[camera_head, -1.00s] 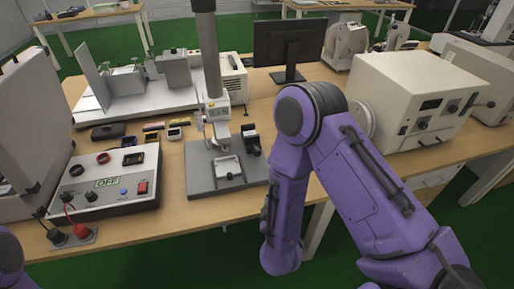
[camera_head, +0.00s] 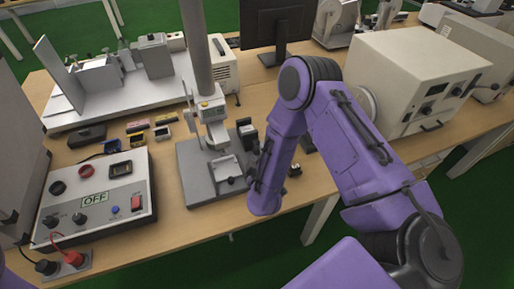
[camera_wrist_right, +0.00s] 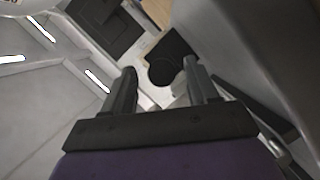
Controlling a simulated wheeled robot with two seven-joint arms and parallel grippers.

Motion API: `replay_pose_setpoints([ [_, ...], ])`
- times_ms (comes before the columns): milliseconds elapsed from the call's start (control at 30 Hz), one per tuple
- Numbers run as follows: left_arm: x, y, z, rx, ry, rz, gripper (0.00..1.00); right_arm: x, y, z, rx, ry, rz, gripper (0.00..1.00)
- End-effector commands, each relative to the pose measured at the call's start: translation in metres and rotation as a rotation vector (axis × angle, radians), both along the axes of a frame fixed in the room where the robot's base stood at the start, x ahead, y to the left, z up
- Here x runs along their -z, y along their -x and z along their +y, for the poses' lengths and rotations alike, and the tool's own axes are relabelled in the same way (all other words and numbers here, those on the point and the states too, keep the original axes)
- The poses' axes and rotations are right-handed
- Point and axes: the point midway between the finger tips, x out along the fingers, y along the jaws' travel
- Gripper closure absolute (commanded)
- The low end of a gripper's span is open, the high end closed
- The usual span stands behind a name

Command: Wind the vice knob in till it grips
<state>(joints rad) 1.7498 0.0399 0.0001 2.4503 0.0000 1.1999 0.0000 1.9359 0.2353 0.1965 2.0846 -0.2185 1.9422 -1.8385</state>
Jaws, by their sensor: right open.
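A small silver fixture, likely the vice (camera_head: 226,172), sits on the grey base plate (camera_head: 204,188) of the upright test stand in the head view. I cannot make out its knob with certainty. My right forearm hangs just right of this plate and covers part of its right edge. The left gripper is out of view.
A control box (camera_head: 98,200) with an OFF display stands left of the stand. A grey machine (camera_head: 110,80) stands behind, a monitor (camera_head: 278,28) at the back, a beige cabinet (camera_head: 420,75) at right. A black-and-white item (camera_head: 247,133) stands beside the stand column. Small devices lie behind the control box.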

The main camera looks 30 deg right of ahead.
Motion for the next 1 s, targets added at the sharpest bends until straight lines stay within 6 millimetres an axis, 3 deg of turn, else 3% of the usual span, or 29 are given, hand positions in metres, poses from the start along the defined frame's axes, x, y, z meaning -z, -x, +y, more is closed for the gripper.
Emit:
replay_pose_setpoints([
  [200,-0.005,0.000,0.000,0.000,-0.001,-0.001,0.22,0.005,-0.021,-0.010,-0.003,-0.001,0.001,0.42],
  [433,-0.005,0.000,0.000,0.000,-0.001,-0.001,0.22,0.006,-0.023,-0.009,-0.006,-0.002,0.000,0.42],
  [467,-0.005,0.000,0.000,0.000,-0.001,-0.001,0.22,0.006,-0.023,-0.009,-0.006,-0.002,0.000,0.45],
  [600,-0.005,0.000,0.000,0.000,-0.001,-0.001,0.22,0.006,-0.023,-0.009,-0.006,-0.002,0.000,0.90],
  [633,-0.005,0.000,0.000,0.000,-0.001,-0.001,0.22,0.006,-0.023,-0.009,-0.006,-0.002,0.000,0.96],
  [1000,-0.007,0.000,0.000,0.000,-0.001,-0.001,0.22,0.005,-0.022,-0.009,-0.006,-0.048,-0.011,0.96],
])
